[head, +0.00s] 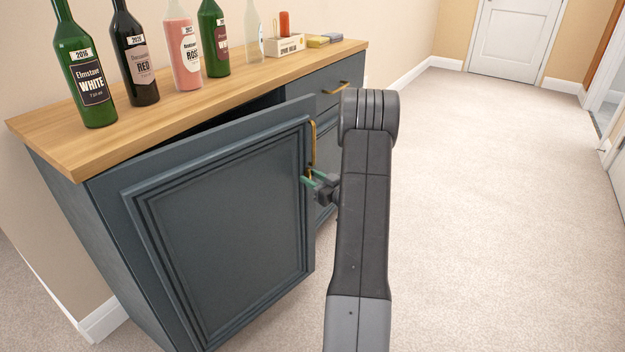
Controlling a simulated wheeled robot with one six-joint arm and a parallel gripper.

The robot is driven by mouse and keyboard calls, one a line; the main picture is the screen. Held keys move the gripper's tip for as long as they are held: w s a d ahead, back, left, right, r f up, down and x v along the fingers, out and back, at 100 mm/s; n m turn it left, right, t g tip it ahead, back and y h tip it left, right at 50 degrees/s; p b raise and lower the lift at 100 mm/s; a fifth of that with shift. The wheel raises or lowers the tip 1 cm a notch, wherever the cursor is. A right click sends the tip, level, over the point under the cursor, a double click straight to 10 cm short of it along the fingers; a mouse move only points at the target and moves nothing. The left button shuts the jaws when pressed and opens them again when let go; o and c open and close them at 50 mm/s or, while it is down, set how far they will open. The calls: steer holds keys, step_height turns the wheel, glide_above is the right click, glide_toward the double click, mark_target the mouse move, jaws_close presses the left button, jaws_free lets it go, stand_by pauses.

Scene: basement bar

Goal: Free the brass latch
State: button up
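A dark blue-grey cabinet door (225,230) stands ajar, with a dark gap along its top edge. A vertical brass bar handle (313,146) is on the door's right edge. I see no separate part that is clearly a latch, so I cannot tell whether this bar is it. My gripper (309,178), with green fingertips, is at the lower end of the brass bar. The fingertips look to be at or around the bar. The view is too small to tell whether they grip it. My arm hides part of the cabinet front behind it.
Several wine bottles, among them a rosé (182,48), stand on the wooden top (215,98), with a small white box (285,45) farther along. A drawer with a brass handle (335,88) is right of the door. Carpet (480,200) to the right is clear.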

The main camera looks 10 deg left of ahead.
steer(key=shift+d, duration=0.1)
steer(key=p+v, duration=0.2)
steer(key=v, duration=1.1)
steer(key=shift+s+d, duration=0.2)
steer(key=shift+d, duration=0.05)
steer(key=shift+a, duration=0.1)
steer(key=b+x, duration=0.2)
steer(key=x, duration=1.1)
steer(key=shift+w+a+f, duration=0.1)
steer(key=shift+w+a, duration=0.1)
